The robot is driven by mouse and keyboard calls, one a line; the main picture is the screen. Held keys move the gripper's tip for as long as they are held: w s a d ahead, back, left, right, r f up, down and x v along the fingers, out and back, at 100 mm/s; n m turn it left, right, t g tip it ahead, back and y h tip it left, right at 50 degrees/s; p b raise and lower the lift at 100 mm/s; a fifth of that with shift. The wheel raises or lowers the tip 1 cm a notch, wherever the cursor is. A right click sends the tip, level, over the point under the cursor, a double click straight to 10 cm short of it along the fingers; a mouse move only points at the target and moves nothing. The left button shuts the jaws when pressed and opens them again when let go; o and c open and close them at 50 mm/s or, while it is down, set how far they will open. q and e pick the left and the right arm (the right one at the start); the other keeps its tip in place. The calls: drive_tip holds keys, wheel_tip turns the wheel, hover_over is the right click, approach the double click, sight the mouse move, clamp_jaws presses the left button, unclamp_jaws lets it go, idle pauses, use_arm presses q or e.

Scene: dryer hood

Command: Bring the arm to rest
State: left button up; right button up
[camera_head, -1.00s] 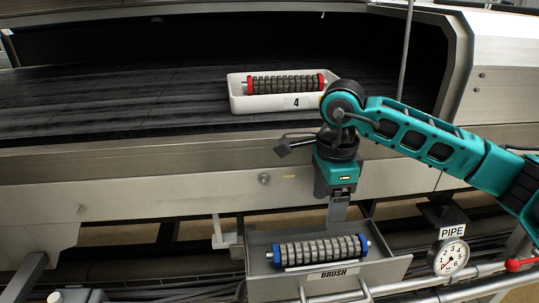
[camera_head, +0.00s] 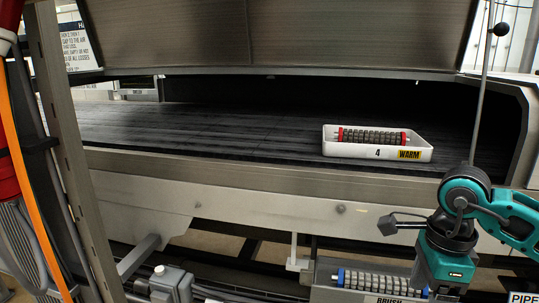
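My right arm (camera_head: 515,215), teal and black, comes in from the right. Its wrist points down in front of the dryer's front rail. My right gripper (camera_head: 443,292) is at the bottom edge, beside the right end of the brush tray; its fingertips are cut off or too dark to tell open from shut. My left gripper is not in view. A white tray (camera_head: 340,152) marked 4 and WARM stands on the dark belt, holding a roller brush with red ends (camera_head: 372,137).
A roller brush with blue ends (camera_head: 375,281) lies in the metal BRUSH tray (camera_head: 325,270) below the rail. The dark belt (camera_head: 230,135) is clear left of the white tray. A thin rod (camera_head: 481,90) hangs above my wrist. A metal post (camera_head: 65,150) stands at left.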

drive_tip(key=s+a+m+g+y+p, duration=0.1)
drive_tip(key=s+a+g+y+p, duration=0.3)
drive_tip(key=a+y, duration=0.9)
drive_tip(key=a+r+m+t+y+p, duration=0.2)
drive_tip(key=a+r+m+t+y, duration=0.5)
drive_tip(key=a+r+m, duration=0.35)
drive_tip(key=w+d+f+m+t+h+p, duration=0.2)
drive_tip(key=d+f+m+t+h, duration=0.4)
drive_tip(key=m, duration=0.7)
drive_tip(key=w+d+f+m+t+h+p, duration=0.1)
drive_tip(key=w+d+f+m+t+h, duration=0.2)
drive_tip(key=m+t+h, duration=0.75)
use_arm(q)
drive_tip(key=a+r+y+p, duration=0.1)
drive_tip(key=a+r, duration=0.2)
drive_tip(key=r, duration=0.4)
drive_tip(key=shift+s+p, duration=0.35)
use_arm(e)
drive_tip(key=s+d+f+m+g+h, duration=0.1)
drive_tip(key=s+d+f+m+g, duration=0.2)
drive_tip(key=s+f+m, duration=0.3)
drive_tip(key=s+d+f+m+g+h, duration=0.1)
drive_tip(key=s+d+f+m+g, duration=0.2)
drive_tip(key=f, duration=0.7)
drive_tip(key=s+m+g, duration=0.2)
drive_tip(key=m, duration=0.2)
drive_tip(key=shift+s+d+m+g, duration=0.3)
drive_tip(key=shift+s+g, duration=0.05)
